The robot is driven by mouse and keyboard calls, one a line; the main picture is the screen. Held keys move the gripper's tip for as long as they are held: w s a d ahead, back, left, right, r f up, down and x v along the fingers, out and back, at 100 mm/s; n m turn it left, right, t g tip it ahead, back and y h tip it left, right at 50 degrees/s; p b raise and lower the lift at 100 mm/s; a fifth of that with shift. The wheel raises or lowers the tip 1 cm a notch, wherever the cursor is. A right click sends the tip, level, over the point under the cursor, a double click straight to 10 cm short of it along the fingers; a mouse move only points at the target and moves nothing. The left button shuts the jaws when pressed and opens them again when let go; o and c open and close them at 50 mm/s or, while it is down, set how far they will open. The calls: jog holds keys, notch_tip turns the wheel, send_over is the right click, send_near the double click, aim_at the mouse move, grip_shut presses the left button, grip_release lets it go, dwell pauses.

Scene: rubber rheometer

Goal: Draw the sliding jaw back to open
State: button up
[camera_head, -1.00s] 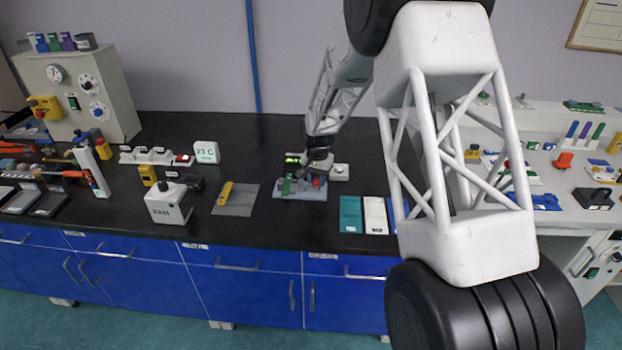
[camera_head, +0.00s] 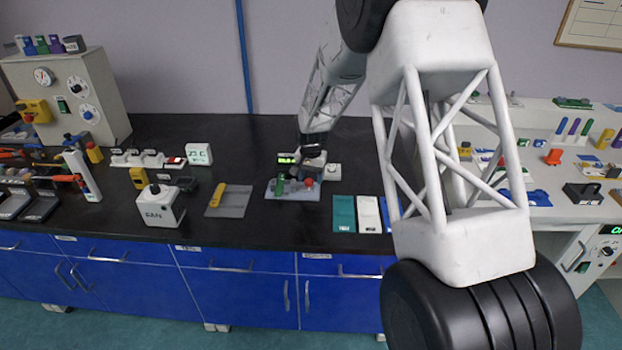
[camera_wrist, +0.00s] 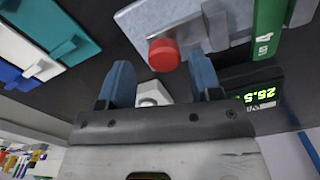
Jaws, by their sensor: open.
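A small fixture with a grey base (camera_head: 281,193) sits on the black bench below my arm, with a green block (camera_head: 280,184) and a red knob (camera_head: 309,182) on it. In the wrist view its grey metal body (camera_wrist: 195,20), the red knob (camera_wrist: 163,55) and the green piece (camera_wrist: 268,30) show at close range. I cannot tell for certain which part is the sliding jaw. My gripper (camera_wrist: 161,75) is open and empty, its two blue fingers apart. The red knob appears between and beyond the fingertips; contact is not clear. In the head view my gripper (camera_head: 312,153) is small and dark, just behind the fixture.
A black display box (camera_wrist: 255,92) with green digits stands beside the fixture, with a small white block (camera_wrist: 152,93) near it. Teal (camera_head: 343,213) and white (camera_head: 368,214) pads lie to the right. A yellow-handled tool (camera_head: 216,196) on a grey mat lies left.

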aim_at(311, 180)
jog(key=shift+r, duration=3.4)
jog(key=shift+d, duration=0.1)
jog(key=shift+s+d+r, duration=0.1)
jog(key=shift+s+r, duration=0.05)
jog(key=shift+r, duration=0.1)
jog(key=s+d+r+n+t, duration=0.1)
jog(key=s+d+r, duration=0.7)
jog(key=s, duration=0.4)
jog(key=s+d+r, duration=0.7)
jog(key=s+r, duration=0.3)
jog(key=s, duration=0.1)
jog(key=s+d+n, duration=0.1)
jog(key=s+d, duration=0.3)
jog(key=s, duration=1)
jog(key=s+d+r+t, duration=0.1)
jog(key=s+d, duration=0.3)
jog(key=s, duration=1.1)
jog(key=shift+s+r+n+t, duration=0.15)
jog(key=shift+s+n+t, duration=0.15)
jog(key=shift+n, duration=0.1)
